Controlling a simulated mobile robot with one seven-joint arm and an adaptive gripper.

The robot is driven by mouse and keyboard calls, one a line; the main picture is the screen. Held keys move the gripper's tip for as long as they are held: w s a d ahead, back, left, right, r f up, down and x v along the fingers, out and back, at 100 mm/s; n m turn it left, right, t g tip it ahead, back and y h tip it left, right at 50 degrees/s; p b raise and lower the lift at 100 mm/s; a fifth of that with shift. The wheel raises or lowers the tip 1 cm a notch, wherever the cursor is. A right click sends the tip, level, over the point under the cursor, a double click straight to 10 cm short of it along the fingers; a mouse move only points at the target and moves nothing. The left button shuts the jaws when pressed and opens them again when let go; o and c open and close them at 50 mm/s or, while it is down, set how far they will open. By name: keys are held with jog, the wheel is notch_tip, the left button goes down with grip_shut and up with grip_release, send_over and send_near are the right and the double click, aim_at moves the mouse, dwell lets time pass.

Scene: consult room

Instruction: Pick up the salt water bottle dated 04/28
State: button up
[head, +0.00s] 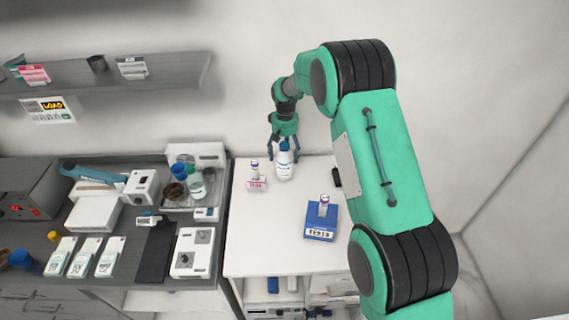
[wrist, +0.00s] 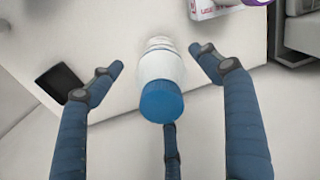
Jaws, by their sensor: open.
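A white bottle with a blue cap (head: 284,164) stands upright at the back of the white table, near the wall. In the wrist view the same bottle (wrist: 160,72) is seen from its cap end, between my spread fingers. Its date is not readable in either view. My gripper (head: 284,150) is over the bottle's top in the head view. In the wrist view my gripper (wrist: 165,85) is open, with gaps on both sides of the bottle.
A white holder with pink lettering (head: 257,184) stands just left of the bottle. A blue box labelled TESTS (head: 321,222) with a vial is nearer on the white table (head: 260,250). Equipment crowds the grey counter at left. A shelf (head: 160,75) hangs above it.

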jog(key=shift+w+f, duration=0.1)
jog(key=shift+f, duration=2.25)
jog(key=c, duration=1.8)
jog(key=shift+r, duration=0.2)
jog(key=shift+w+r, duration=0.1)
jog(key=shift+r, duration=1.35)
jog(key=shift+s+r, duration=0.25)
jog(key=s+d, duration=0.1)
jog(key=s, duration=0.4)
jog(key=s+d+r, duration=0.1)
jog(key=s, duration=0.4)
jog(key=s+d, duration=0.1)
jog(key=s, duration=0.4)
jog(key=shift+s+r, duration=0.15)
